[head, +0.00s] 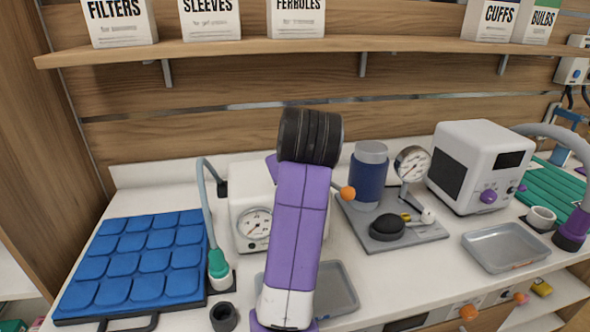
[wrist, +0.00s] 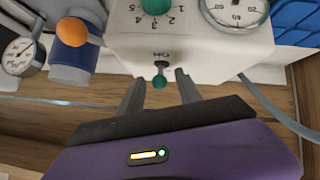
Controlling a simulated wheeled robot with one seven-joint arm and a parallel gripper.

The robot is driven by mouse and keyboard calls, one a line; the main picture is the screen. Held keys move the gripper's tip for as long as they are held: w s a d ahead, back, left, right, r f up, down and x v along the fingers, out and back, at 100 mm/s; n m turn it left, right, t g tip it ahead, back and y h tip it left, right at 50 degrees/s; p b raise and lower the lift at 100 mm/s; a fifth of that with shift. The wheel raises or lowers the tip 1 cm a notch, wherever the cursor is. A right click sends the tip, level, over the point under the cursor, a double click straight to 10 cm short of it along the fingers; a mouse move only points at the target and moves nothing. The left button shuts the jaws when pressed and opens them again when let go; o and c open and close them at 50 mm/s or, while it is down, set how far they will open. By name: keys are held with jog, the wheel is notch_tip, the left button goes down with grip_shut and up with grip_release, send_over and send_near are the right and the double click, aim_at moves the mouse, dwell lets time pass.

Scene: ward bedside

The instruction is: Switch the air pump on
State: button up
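The air pump (head: 243,212) is a white box with a round gauge (head: 255,223), left of centre on the counter in the head view. My purple arm hides its right part. In the wrist view the pump (wrist: 205,48) shows a green dial (wrist: 155,5) with numbers, part of the gauge (wrist: 237,8) and a small toggle switch (wrist: 160,76) with a green tip beside an "ON" mark. My gripper (wrist: 158,82) is open, with one finger on each side of the toggle. I cannot tell whether either finger touches it. The head view hides my fingers.
A blue padded mat (head: 137,262) lies left of the pump, with a green-ended hose (head: 216,262) between. A blue canister (head: 368,176) and gauge stand (head: 410,170) are close on the right. An orange knob (wrist: 72,31) sits near the pump. A shelf (head: 330,44) runs above.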

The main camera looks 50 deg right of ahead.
jog(key=v, duration=0.7)
jog(key=shift+s+a+r, duration=0.2)
jog(key=shift+s+r, duration=0.05)
dwell(0.4)
